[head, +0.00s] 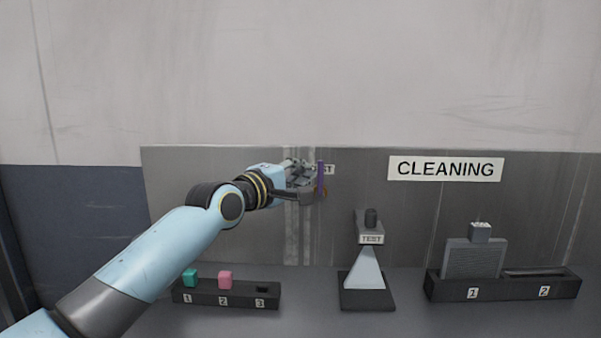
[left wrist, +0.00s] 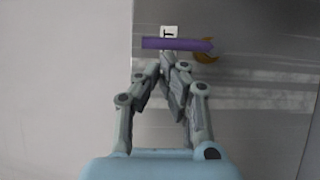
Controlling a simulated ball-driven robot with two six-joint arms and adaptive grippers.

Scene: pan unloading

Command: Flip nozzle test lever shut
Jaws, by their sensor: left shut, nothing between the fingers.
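The lever is a purple bar (head: 320,177) on the grey back panel, standing upright in the head view. It also shows in the left wrist view as a purple bar (left wrist: 178,44) lying across the picture, with an orange-brown round part (left wrist: 206,51) beside one end. A small white label (head: 329,170), partly hidden, sits behind the lever. My left gripper (head: 308,180) is right beside the lever on its left. In the left wrist view its fingertips (left wrist: 168,60) are together, close to the bar, with nothing between them; I cannot tell whether they touch it. My right gripper is not in view.
Below on the bench stand a rack (head: 226,299) with teal and pink blocks in slots 1 and 2, a nozzle stand (head: 367,299) marked TEST with a pale spray-like cone, and a black holder (head: 503,290) under the CLEANING sign (head: 445,168).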

